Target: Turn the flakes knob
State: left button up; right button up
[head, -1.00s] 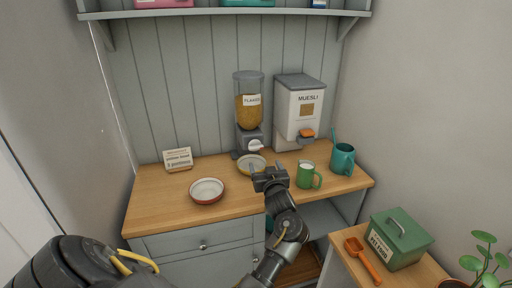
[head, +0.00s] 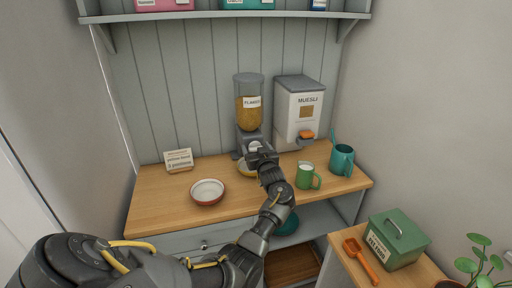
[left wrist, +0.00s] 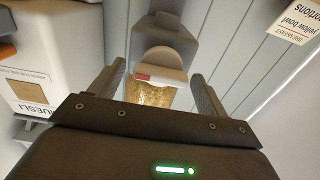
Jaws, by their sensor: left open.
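The flakes dispenser (head: 249,112) stands against the back wall, its clear hopper holding golden flakes. Its pale knob (head: 254,145) is partly covered by my left gripper (head: 257,150) in the head view. In the left wrist view, which is upside down, the knob (left wrist: 158,66) with a red mark on it lies between the two open fingers of my left gripper (left wrist: 160,88). I see no clear contact between fingers and knob. A yellow bowl (head: 243,169) stands under the dispenser, partly hidden by my gripper. My right gripper is not in view.
The muesli dispenser (head: 299,106) stands close on the right. A red-rimmed bowl (head: 207,191) and a card reading "yellow bowl" and "2 portions" (head: 179,161) are left.

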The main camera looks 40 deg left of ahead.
pick_arm(q)
jog(key=shift+w+a, duration=0.25)
jog(key=shift+a, duration=0.1)
jog(key=shift+c, duration=0.3)
jog(key=c, duration=0.9)
jog(key=m+p, duration=0.3)
jog(key=shift+r, duration=0.2)
jog(key=m+p, duration=0.1)
jog(key=m, duration=0.1)
jog(key=m+p, duration=0.2)
jog(key=m, duration=0.1)
jog(key=shift+w+d+f, duration=0.1)
jog(key=shift+w+d, duration=0.05)
jog(key=m+p, duration=0.3)
jog(key=m, duration=0.2)
jog(key=shift+f, duration=0.15)
jog(key=shift+f+m+p, duration=0.2)
jog(key=shift+m+p, duration=0.55)
jog(key=shift+m, duration=1.15)
